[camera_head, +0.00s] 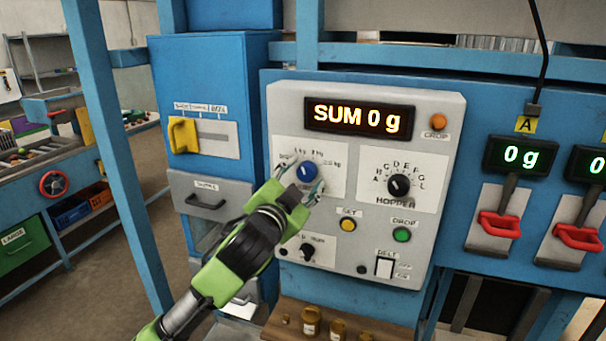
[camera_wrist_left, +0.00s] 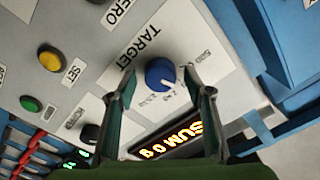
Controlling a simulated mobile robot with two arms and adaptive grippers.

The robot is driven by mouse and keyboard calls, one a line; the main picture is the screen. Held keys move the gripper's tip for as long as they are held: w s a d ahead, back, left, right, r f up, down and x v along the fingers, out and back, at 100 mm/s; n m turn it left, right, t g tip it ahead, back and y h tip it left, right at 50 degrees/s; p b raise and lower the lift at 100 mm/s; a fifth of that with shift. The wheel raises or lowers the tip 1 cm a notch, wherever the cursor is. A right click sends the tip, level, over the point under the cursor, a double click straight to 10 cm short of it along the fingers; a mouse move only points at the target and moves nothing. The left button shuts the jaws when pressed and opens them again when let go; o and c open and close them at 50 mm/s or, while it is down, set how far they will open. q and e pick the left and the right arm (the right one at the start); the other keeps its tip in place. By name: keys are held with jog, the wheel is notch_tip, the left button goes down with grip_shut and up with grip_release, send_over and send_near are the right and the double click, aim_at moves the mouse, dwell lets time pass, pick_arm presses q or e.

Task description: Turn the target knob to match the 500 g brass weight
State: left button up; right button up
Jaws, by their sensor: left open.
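The blue target knob (camera_head: 306,171) sits on a white label plate on the grey control panel, with weight markings around its upper side. It also shows in the left wrist view (camera_wrist_left: 160,73), under the word TARGET. I cannot tell which marking it points at. My left gripper (camera_head: 300,187) is open at the knob, with one finger on each side; contact is not clear. Its two fingers also show in the left wrist view (camera_wrist_left: 160,82). Several brass weights (camera_head: 311,321) stand on a wooden block below the panel; I cannot read which is 500 g. My right gripper is out of view.
The display (camera_head: 359,118) reads SUM 0 g. The black hopper knob (camera_head: 399,185), yellow SET button (camera_head: 348,225) and green DROP button (camera_head: 402,234) are close by on the panel. Red-handled levers (camera_head: 499,225) are at the right. A yellow handle (camera_head: 183,135) sticks out at the left.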

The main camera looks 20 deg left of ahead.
pick_arm(q)
jog(key=c, duration=1.1)
jog(key=shift+n, duration=0.3)
jog(key=n, duration=0.3)
jog(key=shift+r+n, duration=0.1)
jog(key=shift+n, duration=2)
